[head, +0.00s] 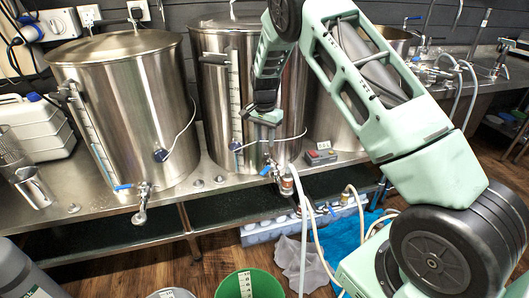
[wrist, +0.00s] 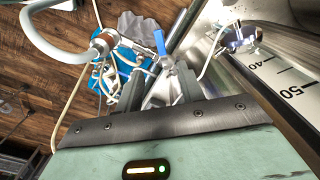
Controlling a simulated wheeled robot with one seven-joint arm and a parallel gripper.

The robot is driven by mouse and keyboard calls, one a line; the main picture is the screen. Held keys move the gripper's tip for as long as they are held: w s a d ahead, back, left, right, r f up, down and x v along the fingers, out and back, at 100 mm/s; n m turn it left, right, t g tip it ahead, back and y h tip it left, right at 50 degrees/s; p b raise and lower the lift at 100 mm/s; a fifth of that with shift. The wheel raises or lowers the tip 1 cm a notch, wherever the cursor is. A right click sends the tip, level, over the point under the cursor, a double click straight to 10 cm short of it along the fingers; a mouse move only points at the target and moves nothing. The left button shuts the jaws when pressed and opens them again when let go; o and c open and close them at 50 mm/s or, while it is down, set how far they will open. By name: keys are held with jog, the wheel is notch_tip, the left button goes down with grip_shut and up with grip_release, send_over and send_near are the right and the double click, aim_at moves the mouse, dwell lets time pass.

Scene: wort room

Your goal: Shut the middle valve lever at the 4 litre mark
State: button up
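The middle steel kettle (head: 217,95) stands on the bench with a sight gauge on its front. Its valve has a blue lever (head: 266,169), partly hidden by my gripper in the head view. In the wrist view the blue lever (wrist: 160,42) shows just beyond my fingertips, roughly between them. My gripper (wrist: 159,85) is open, its two fingers apart with nothing visibly held; contact with the lever cannot be told. In the head view my gripper (head: 268,150) points down at the valve. A green bucket (head: 262,284) with a white scale is on the floor; its liquid level is unclear.
A left kettle (head: 125,100) has its own blue-levered valve (head: 140,188); a third kettle (head: 335,115) is partly behind my arm. A pale hose (head: 302,230) hangs below the middle valve. A small red-buttoned box (head: 320,157) sits on the bench. A blue cloth (head: 345,240) lies below.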

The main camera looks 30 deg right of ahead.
jog(key=shift+r, duration=2.3)
